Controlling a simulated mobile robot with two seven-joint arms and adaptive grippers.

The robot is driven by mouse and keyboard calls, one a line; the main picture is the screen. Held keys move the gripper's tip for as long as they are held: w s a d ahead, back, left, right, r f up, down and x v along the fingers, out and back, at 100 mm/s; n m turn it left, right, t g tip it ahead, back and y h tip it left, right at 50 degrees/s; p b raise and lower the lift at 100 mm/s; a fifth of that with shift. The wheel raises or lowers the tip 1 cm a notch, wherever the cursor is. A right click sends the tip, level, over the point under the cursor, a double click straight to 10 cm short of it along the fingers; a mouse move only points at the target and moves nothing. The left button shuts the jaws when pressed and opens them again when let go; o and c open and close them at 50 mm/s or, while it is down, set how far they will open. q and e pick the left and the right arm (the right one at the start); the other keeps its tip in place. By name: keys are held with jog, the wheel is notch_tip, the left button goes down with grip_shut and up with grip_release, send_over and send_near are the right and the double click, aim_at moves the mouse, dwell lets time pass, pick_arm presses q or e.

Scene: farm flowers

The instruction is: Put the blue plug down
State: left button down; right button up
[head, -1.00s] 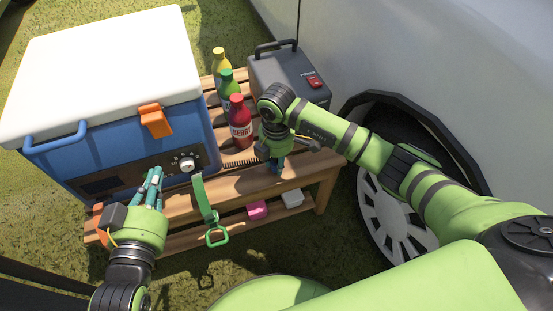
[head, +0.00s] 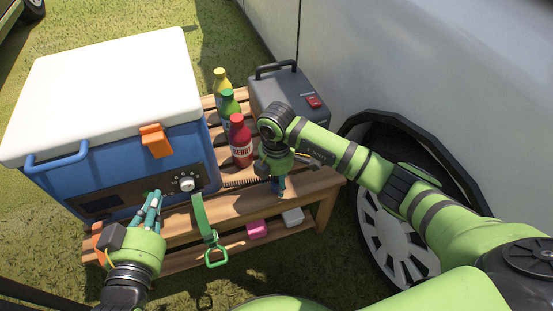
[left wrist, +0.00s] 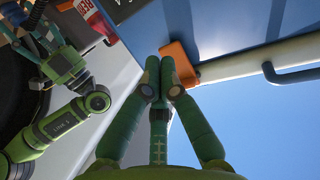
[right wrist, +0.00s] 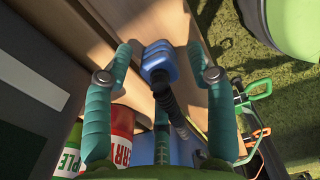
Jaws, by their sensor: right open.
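The blue plug (right wrist: 160,62) lies at the front edge of the wooden bench (right wrist: 150,20), with its dark cord running back below it in the right wrist view. My right gripper (right wrist: 160,47) is open, with one finger on each side of the plug and visible gaps between. In the head view the right gripper (head: 279,188) points down at the bench's front edge and largely hides the plug. My left gripper (head: 154,196) is shut and empty in front of the blue cooler (head: 150,180); its fingertips meet in the left wrist view (left wrist: 160,65).
Red (head: 240,145), green (head: 229,105) and yellow (head: 221,82) bottles stand behind the right gripper. A grey power box (head: 285,95) stands at the bench's back. A green strap (head: 202,218) hangs in front. Pink (head: 257,229) and white (head: 293,217) blocks lie on the lower shelf.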

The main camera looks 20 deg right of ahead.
aim_at(276, 178)
notch_tip(276, 178, up, 5)
jog(key=shift+r+p, duration=0.15)
jog(key=shift+p, duration=0.7)
pick_arm(q)
jog(key=s+a+f+n+g+y+p, duration=0.1)
jog(key=s+a+f+g+y+p, duration=0.1)
jog(key=s+a+f+g, duration=0.5)
jog(key=s+f+g+y, duration=0.1)
jog(key=s+f+g, duration=0.4)
jog(key=s+f, duration=0.2)
jog(key=shift+f+n+y, duration=0.3)
jog(key=shift+f, duration=0.05)
pick_arm(e)
notch_tip(276, 178, up, 7)
pick_arm(q)
jog(key=shift+s, duration=0.1)
